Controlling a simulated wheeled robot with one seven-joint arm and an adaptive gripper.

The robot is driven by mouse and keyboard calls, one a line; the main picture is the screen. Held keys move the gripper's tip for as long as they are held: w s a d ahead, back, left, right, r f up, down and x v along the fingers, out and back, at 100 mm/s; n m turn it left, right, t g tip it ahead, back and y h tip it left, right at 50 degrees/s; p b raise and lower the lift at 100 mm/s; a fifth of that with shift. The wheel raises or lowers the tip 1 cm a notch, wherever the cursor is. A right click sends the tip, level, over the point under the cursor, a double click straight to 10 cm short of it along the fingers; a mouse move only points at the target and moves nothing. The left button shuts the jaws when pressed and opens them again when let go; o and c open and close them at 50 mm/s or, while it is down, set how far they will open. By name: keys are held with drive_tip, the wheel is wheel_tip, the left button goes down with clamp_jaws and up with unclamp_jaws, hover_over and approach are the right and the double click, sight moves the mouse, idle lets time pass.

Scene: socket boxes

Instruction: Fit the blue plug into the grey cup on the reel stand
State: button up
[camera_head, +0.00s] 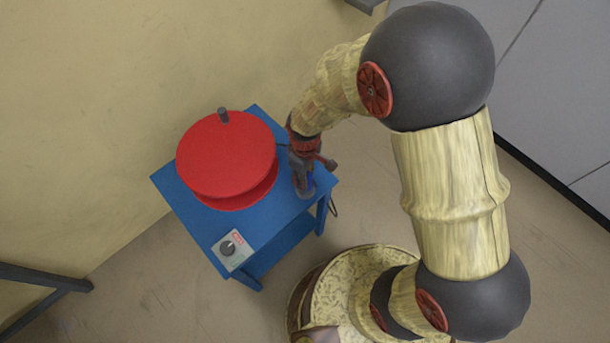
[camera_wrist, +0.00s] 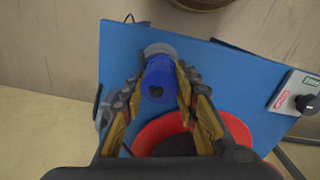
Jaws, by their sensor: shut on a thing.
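The blue plug (camera_wrist: 157,88) is between the two fingers of my gripper (camera_wrist: 160,80) in the wrist view, and the fingers are shut on it. The grey cup (camera_wrist: 160,49) shows as a rim just past the plug's far end. The plug lines up closely with the cup, but I cannot tell whether its end is inside. In the head view my gripper (camera_head: 303,168) points down over the right part of the blue reel stand (camera_head: 265,222). The grey cup (camera_head: 305,192) shows right under the fingers, and the plug is mostly hidden there.
A switch box with a black knob (camera_head: 232,249) sits at the stand's front corner. A wall rises behind the stand.

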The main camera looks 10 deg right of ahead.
drive_tip(key=shift+f, duration=0.15)
drive_tip(key=shift+f+b, duration=0.3)
drive_tip(key=shift+f, duration=0.15)
drive_tip(key=o, duration=1.2)
drive_tip(key=shift+o, duration=0.2)
drive_tip(key=shift+r, duration=0.1)
wheel_tip(320, 180, up, 12)
drive_tip(key=shift+f, duration=0.1)
wheel_tip(320, 180, up, 7)
drive_tip(key=p, duration=0.6)
